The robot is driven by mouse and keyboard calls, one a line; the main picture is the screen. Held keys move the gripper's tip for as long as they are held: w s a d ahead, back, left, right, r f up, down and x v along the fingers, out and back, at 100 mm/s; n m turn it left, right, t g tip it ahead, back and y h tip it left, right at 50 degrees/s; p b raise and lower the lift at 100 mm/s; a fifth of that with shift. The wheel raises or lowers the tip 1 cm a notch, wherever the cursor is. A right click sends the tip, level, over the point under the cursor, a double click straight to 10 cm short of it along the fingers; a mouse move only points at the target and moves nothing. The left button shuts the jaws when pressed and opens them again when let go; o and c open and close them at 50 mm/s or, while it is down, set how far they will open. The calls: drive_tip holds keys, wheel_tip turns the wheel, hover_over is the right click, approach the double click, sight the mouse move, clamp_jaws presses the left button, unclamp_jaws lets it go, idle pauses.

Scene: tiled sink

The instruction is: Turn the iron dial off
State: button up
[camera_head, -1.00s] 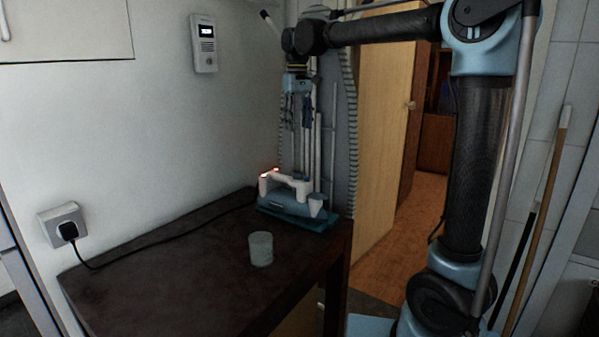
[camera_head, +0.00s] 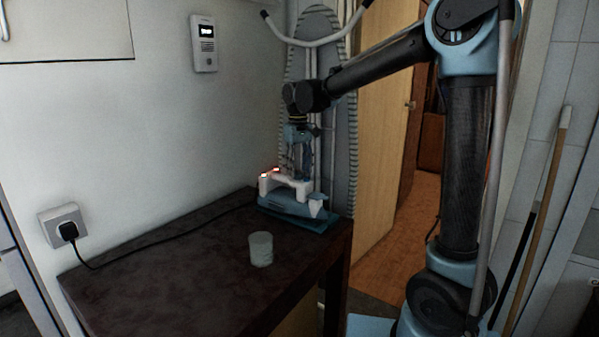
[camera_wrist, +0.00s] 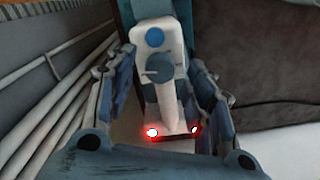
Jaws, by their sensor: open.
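The iron (camera_head: 288,190), white and blue, rests on a blue base (camera_head: 318,225) at the back right end of the dark table. Two red lights glow at its left end. In the wrist view the iron (camera_wrist: 154,32) lies between my fingers, with a round blue-grey dial (camera_wrist: 160,68) on it and a smaller blue button (camera_wrist: 155,37) beyond. My gripper (camera_head: 299,172) points down just above the iron's handle. It is open, and its fingers (camera_wrist: 165,95) stand on either side of the dial. I cannot tell whether they touch the iron.
A grey cup (camera_head: 261,249) stands on the dark table (camera_head: 170,280) in front of the iron. A cord runs to a wall socket (camera_head: 63,224). An ironing board (camera_head: 342,130) leans upright behind the iron. The table's left part is clear.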

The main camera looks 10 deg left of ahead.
drive_tip(key=shift+f, duration=0.6)
drive_tip(key=c, duration=1.1)
drive_tip(key=shift+o, duration=0.2)
drive_tip(key=shift+d, duration=0.15)
drive_tip(key=shift+n, duration=0.3)
drive_tip(key=shift+n, duration=2.7)
